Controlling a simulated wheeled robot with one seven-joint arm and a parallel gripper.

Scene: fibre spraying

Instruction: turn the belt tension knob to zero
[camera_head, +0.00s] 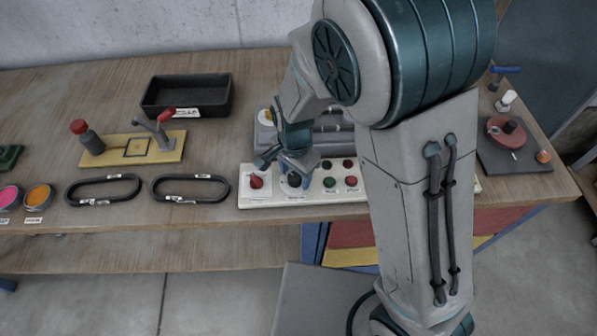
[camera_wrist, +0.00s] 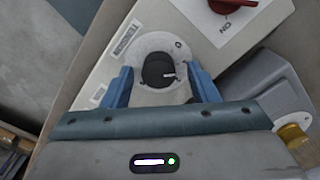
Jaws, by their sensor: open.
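The belt tension knob (camera_wrist: 158,70) is dark and round on a pale dial plate, beside a label reading TENSION (camera_wrist: 127,40). In the wrist view a small light mark on the knob lies toward its right side, and a "0" is printed on the dial up and to the right of the knob. My gripper (camera_wrist: 161,84) is open, its blue fingers on either side of the knob with gaps visible. In the head view my gripper (camera_head: 283,160) is over the white control panel (camera_head: 318,196), partly covering the knob (camera_head: 294,180).
A red switch (camera_head: 257,182) marked ON sits left of the knob. Red and green buttons (camera_head: 340,173) are to its right. A grey machine (camera_head: 335,140) stands behind the panel. Black belts (camera_head: 191,189), a black tray (camera_head: 187,94) and a yellow plate (camera_head: 120,150) lie further left.

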